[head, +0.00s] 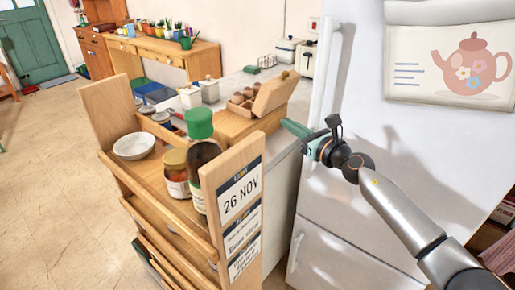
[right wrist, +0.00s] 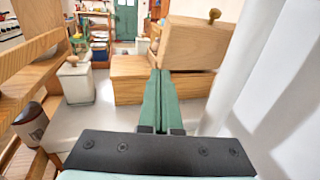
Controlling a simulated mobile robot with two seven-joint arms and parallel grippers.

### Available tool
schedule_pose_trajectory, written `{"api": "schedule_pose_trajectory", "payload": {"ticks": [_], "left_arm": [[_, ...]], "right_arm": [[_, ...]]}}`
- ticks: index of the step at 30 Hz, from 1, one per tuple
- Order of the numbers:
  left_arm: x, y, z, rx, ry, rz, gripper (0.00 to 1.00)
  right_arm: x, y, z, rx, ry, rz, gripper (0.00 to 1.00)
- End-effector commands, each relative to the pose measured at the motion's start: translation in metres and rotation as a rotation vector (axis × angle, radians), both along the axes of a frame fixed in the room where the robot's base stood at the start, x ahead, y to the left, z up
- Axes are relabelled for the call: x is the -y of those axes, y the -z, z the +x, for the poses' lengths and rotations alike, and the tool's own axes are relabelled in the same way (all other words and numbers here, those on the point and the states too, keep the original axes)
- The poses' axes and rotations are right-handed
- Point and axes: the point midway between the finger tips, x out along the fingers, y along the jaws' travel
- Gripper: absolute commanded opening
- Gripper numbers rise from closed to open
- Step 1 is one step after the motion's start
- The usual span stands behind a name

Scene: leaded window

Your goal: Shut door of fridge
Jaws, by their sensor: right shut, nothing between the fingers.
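The white fridge (head: 365,185) fills the right of the head view, with a large upper door (head: 360,120) and a lower door (head: 335,255). A long white vertical handle (head: 325,75) runs down the upper door's left side. I cannot tell whether the upper door is fully shut or slightly ajar. My right gripper (head: 292,127) is shut and empty, its green fingers pointing left past the handle, over the counter. The fingers also show pressed together in the right wrist view (right wrist: 162,100), with a white upright part (right wrist: 240,70) just right of them. My left gripper is out of view.
A wooden pull-out rack (head: 160,185) with jars and a bowl stands left of the fridge. A teapot picture (head: 450,65) hangs on the fridge. The floor (head: 50,170) at left is clear.

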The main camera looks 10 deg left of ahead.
Motion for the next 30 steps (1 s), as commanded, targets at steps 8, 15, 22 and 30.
{"api": "schedule_pose_trajectory", "payload": {"ticks": [8,15,22,30], "left_arm": [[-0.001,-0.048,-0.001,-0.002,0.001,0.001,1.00],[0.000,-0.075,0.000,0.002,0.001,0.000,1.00],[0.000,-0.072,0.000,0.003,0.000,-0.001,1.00],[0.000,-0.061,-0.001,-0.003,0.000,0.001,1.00]], "right_arm": [[-0.018,-0.005,-0.031,-0.006,-0.008,-0.001,0.00],[-0.033,-0.004,-0.057,-0.001,-0.010,-0.005,0.00],[-0.048,-0.006,-0.075,0.016,-0.024,0.010,0.00],[-0.055,-0.006,-0.086,0.015,-0.029,0.013,0.00]]}}
